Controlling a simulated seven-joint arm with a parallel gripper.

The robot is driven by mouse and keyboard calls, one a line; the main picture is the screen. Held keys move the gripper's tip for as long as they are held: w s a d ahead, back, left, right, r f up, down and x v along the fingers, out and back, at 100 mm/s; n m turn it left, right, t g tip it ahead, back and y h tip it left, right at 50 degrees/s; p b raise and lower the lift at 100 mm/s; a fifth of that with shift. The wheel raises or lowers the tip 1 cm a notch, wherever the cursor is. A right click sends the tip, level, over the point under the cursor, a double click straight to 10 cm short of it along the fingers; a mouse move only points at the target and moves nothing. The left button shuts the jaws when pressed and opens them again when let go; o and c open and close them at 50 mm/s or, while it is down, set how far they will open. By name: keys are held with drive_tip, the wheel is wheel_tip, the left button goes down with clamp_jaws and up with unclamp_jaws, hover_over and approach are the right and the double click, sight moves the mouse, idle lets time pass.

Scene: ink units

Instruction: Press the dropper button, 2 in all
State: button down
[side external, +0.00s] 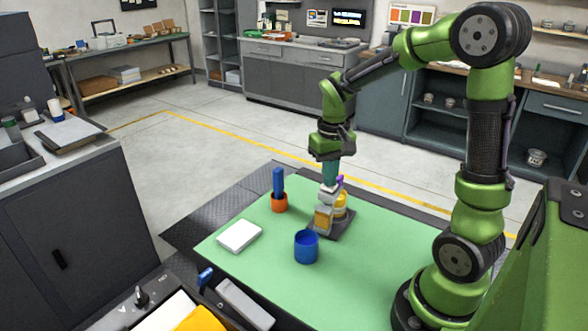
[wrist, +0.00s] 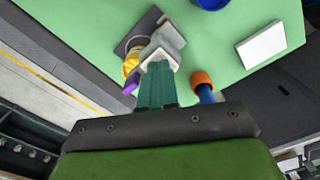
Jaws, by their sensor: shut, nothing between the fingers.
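The dropper unit stands on a dark base plate (side external: 345,226) on the green table. It has a pale grey body (side external: 327,198), a yellow round part (side external: 341,208) and a small purple part (side external: 340,181). In the wrist view the grey body (wrist: 168,40) lies just beyond my fingertips, with the yellow part (wrist: 132,64) and purple part (wrist: 130,88) to the left. My gripper (side external: 329,186) is shut and empty, pointing down at the top of the grey body. Its teal fingers (wrist: 158,68) hide part of that top. I cannot tell whether they touch the button.
A blue cup (side external: 306,247) stands in front of the unit. An orange holder (side external: 279,203) with a blue upright piece (side external: 278,181) stands to the left, close to my fingers in the wrist view. A white pad (side external: 239,236) lies farther left. The table's front right is clear.

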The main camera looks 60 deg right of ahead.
drive_tip(key=shift+f, duration=0.2)
drive_tip(key=shift+r, duration=0.1)
drive_tip(key=shift+r, duration=1.3)
drive_tip(key=shift+r, duration=0.1)
wheel_tip(320, 180, up, 10)
idle(0.6)
